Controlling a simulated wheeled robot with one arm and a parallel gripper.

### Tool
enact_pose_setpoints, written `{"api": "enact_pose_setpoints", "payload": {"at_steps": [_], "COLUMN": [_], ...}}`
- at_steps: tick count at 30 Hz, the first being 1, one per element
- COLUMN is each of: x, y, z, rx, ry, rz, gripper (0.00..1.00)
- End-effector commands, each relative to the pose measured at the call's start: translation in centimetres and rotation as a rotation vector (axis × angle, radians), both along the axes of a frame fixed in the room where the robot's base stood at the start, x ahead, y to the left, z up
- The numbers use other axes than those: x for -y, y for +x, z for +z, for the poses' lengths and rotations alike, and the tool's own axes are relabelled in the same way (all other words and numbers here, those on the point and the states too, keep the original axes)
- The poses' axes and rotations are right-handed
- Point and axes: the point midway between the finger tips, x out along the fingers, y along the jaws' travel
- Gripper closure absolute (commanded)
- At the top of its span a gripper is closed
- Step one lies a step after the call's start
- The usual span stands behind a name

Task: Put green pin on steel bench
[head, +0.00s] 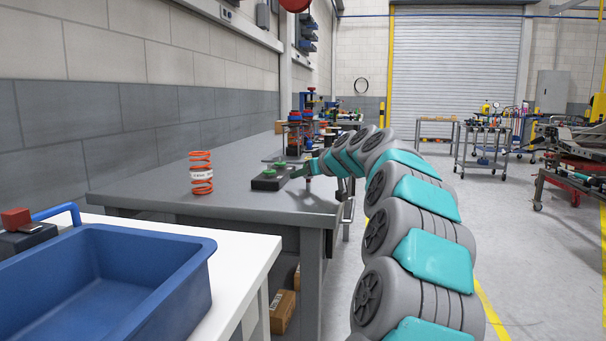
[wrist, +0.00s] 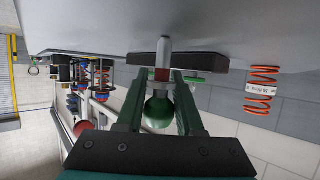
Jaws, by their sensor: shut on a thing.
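My gripper (wrist: 163,78) is shut on the green pin, which has a round green head (wrist: 159,112), a red band and a grey shaft. The pin stands about in line with the picture's upright, its shaft end toward the bench surface. In the head view my gripper (head: 296,175) is low over the steel bench (head: 240,203), beside a black block (head: 268,183) with green parts on top. The block also shows behind the pin in the wrist view (wrist: 205,61). I cannot tell whether the shaft touches the block or bench.
An orange spring (head: 201,173) stands on the bench left of the block; bare bench lies between and in front. More springs and parts (head: 295,135) stand farther back. A blue bin (head: 150,275) sits on a white table (head: 238,262) at near left.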

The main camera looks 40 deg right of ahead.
Motion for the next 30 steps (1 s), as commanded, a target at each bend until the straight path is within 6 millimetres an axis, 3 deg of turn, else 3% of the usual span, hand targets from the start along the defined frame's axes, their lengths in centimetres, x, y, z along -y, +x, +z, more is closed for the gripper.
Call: {"api": "enact_pose_setpoints", "payload": {"at_steps": [5,6,13,23,30], "x": [0.0,0.0,0.0,0.0,-0.3], "y": [0.0,0.0,0.0,0.0,-3.0], "z": [-0.2,-0.1,-0.1,0.2,1.5], "rx": [0.001,0.001,0.001,0.001,0.006], "ry": [-0.001,-0.001,-0.001,-0.001,-0.004], "rz": [0.0,-0.001,-0.001,-0.001,-0.001], "gripper": [1.0,0.61,0.35,0.34,0.34]}}
